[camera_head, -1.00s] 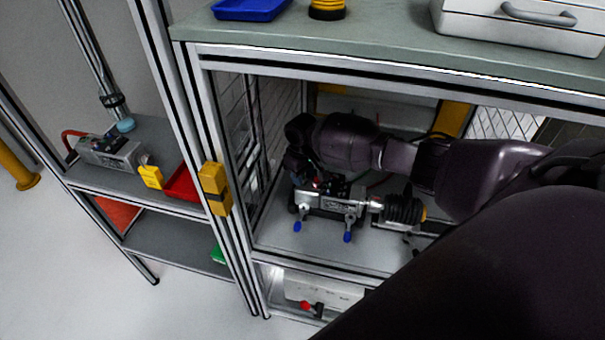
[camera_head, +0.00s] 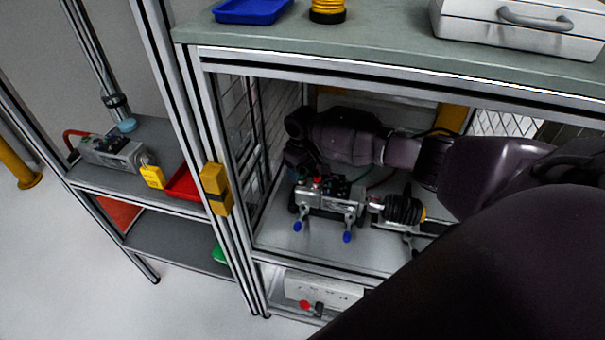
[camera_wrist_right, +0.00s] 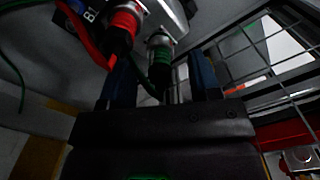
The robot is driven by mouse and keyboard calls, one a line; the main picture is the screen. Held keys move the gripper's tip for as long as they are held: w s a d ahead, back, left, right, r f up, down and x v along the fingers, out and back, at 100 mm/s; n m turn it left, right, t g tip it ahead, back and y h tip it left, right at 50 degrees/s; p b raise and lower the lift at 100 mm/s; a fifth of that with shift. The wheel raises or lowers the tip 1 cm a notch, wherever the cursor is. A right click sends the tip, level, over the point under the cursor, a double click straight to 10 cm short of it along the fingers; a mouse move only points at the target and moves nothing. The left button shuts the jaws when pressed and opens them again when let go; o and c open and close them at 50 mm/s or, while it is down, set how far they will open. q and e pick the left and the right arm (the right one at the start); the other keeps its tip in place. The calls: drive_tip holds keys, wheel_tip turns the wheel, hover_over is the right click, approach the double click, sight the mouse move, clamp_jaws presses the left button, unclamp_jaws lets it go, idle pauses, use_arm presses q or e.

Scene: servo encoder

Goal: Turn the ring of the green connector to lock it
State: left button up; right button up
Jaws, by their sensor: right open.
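The servo unit (camera_head: 330,202) is a grey metal block on the shelf inside the frame, with two blue-tipped clamps at its front. The green connector (camera_wrist_right: 161,52) shows in the right wrist view, plugged into the grey housing (camera_wrist_right: 165,14), with a ribbed green ring and a dark cable. My right gripper (camera_wrist_right: 162,70) is open, its two blue fingers on either side of the green connector, with visible gaps. In the head view my right gripper (camera_head: 298,160) is behind the servo unit, mostly hidden by its own wrist. My left gripper is not in view.
A red connector (camera_wrist_right: 122,24) with a red cable sits close beside the left finger. A black ribbed coupling (camera_head: 403,210) stands right of the servo unit. Wire mesh (camera_wrist_right: 265,55) lies to the right in the wrist view. The shelf top and frame beams enclose the arm.

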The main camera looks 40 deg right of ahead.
wheel_tip(320, 180, up, 8)
drive_tip(key=shift+r+p, duration=0.2)
drive_tip(key=shift+p, duration=0.5)
